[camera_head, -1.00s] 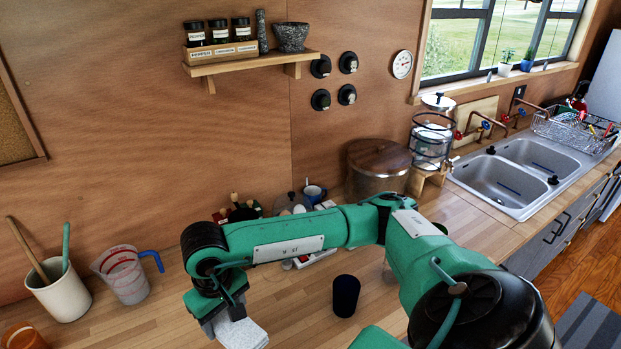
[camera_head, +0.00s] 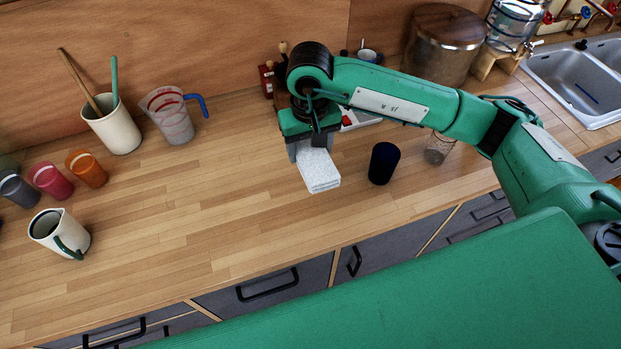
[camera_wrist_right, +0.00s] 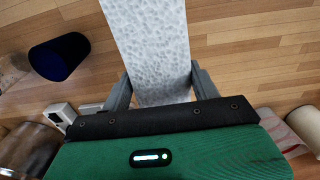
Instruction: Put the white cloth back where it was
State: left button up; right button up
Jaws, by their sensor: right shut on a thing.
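The white cloth (camera_head: 319,172) is a folded, textured strip. My right gripper (camera_head: 306,150) is shut on one end of it, above the wooden counter (camera_head: 190,215). In the right wrist view the cloth (camera_wrist_right: 150,45) stretches out from between the fingers of the right gripper (camera_wrist_right: 160,90). I cannot tell whether its free end touches the counter. My left gripper is not in view.
A dark blue cup (camera_head: 383,163) stands just right of the cloth, with a clear glass (camera_head: 438,148) beyond it. A measuring jug (camera_head: 172,116), utensil crock (camera_head: 114,128), white pitcher (camera_head: 60,234) and several coloured cups stand left. The counter's middle is clear.

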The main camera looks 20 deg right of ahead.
notch_tip(320, 180, down, 10)
jog(key=p, duration=0.2)
jog(key=shift+r+p, duration=0.25)
jog(key=shift+p, duration=0.05)
notch_tip(320, 180, down, 4)
jog(key=shift+r+p, duration=0.15)
jog(key=shift+p, duration=0.5)
jog(key=shift+f, duration=0.25)
jog(key=o, duration=0.9)
jog(key=shift+r, duration=0.1)
